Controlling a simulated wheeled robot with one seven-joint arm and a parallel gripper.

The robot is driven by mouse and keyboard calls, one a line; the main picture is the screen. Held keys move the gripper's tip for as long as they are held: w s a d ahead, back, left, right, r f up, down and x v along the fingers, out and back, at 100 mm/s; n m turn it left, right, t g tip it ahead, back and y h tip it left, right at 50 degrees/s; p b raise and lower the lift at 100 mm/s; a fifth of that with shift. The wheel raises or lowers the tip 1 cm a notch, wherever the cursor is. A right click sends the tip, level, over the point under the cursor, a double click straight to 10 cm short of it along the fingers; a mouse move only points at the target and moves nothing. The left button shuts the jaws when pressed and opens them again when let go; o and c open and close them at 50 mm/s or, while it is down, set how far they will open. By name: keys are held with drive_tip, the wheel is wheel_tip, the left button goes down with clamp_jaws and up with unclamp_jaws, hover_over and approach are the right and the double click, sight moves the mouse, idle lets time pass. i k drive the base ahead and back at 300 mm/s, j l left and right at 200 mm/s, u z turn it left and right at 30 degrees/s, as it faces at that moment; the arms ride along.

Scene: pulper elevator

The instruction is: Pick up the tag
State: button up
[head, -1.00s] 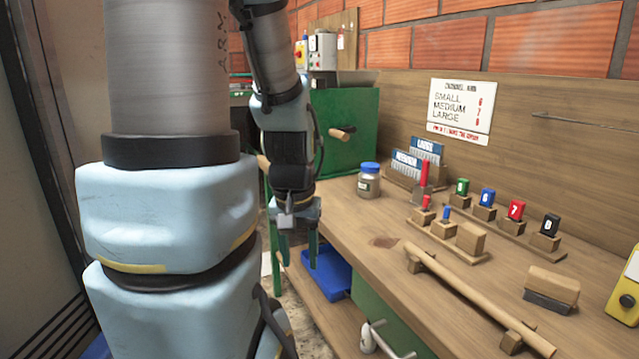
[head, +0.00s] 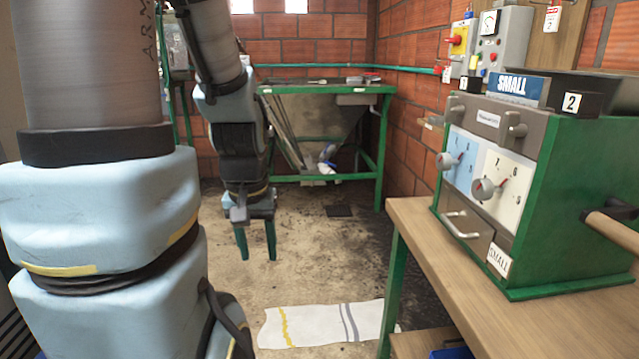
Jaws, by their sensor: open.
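A small white tag with red marks (head: 551,19) hangs on a wooden board at the top right of the head view. It looks like a hang tag, but its print is too small to read. My gripper (head: 256,243) is left of centre, pointing down over the bare floor. Its two green fingers are apart with nothing between them. It is far to the left of the tag and lower in the picture.
A green machine (head: 570,200) with dials and a crank stands on a wooden bench (head: 425,215) at right. Switch boxes (head: 502,40) are on the brick wall. A green-framed table (head: 330,90) is at the back. A white striped cloth (head: 320,323) lies on the floor.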

sight(447, 73)
drive_tip(key=i+z, duration=0.1)
drive_tip(key=i, duration=0.5)
drive_tip(key=i+j, duration=0.1)
drive_tip(key=i, duration=0.5)
drive_tip(key=i+j+z, duration=0.15)
drive_tip(key=i, duration=0.5)
